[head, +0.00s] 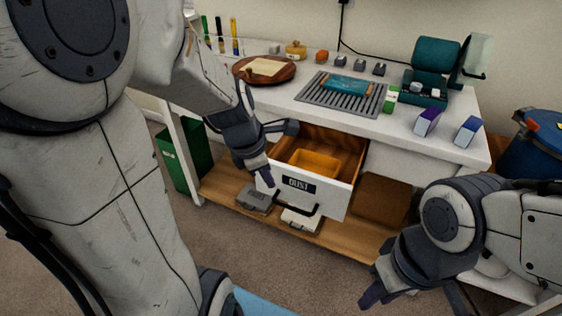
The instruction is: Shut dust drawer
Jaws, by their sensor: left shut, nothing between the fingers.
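The dust drawer (329,196) has a white front with a dark label and a black bar handle (305,211). It is pulled out from under the white bench, so its wooden inside and a yellow-orange bin (314,162) show. My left gripper (266,180) is shut and empty, pointing down at the left end of the drawer front. I cannot tell whether it touches the drawer. My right gripper (373,295) hangs low at the right, apart from the drawer; its finger gap is not clear.
The white bench top (283,95) carries a slatted grey grate (341,94), a round wooden board (264,70) and small boxes. Grey cases (257,198) lie on the lower wooden shelf (222,187). A green bin (186,157) stands left; a blue drum (535,148) stands right. Carpet before the drawer is clear.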

